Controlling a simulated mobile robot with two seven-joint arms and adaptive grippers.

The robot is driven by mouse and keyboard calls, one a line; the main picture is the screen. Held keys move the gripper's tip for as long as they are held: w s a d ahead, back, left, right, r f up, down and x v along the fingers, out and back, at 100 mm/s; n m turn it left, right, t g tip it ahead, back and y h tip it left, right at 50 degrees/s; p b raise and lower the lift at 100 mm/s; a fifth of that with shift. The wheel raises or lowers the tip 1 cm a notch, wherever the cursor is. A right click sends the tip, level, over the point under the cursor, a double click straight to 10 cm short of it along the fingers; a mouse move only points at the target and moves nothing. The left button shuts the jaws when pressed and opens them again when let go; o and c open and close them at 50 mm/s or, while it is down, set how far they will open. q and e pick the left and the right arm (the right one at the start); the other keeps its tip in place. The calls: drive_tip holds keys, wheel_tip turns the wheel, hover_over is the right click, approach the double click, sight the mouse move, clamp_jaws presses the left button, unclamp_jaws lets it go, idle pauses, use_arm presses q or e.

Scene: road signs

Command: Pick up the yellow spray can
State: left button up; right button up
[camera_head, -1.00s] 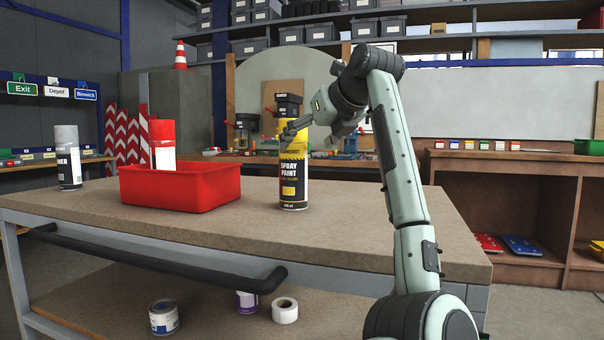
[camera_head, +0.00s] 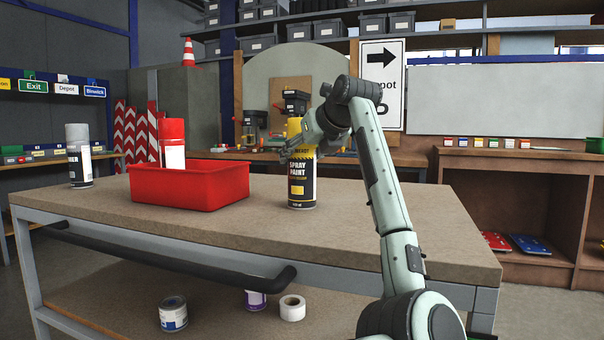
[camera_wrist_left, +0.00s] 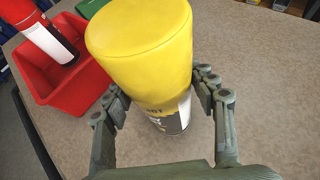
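The yellow spray can (camera_head: 302,187) stands upright on the workbench, with a black lower label reading "SPRAY PAINT". My left gripper (camera_head: 289,147) is at its upper part and covers some of the yellow in the head view. In the left wrist view the can's yellow top (camera_wrist_left: 140,45) lies between the two fingers of my left gripper (camera_wrist_left: 160,88), one on each side. The fingers are spread about as wide as the can and look open; the can's top hides part of the fingertips, so firm contact does not show. My right gripper is not in view.
A red bin (camera_head: 190,187) holding a red-and-white can (camera_head: 172,145) stands left of the yellow can. A grey-capped can (camera_head: 79,157) stands at the bench's left end. The workbench (camera_head: 400,222) is clear to the right. A dark rail (camera_head: 170,254) runs along its front.

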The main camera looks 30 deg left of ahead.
use_arm(q)
drive_tip(key=c, duration=0.9)
drive_tip(key=shift+r, duration=0.15)
drive_tip(key=shift+c, duration=1.1)
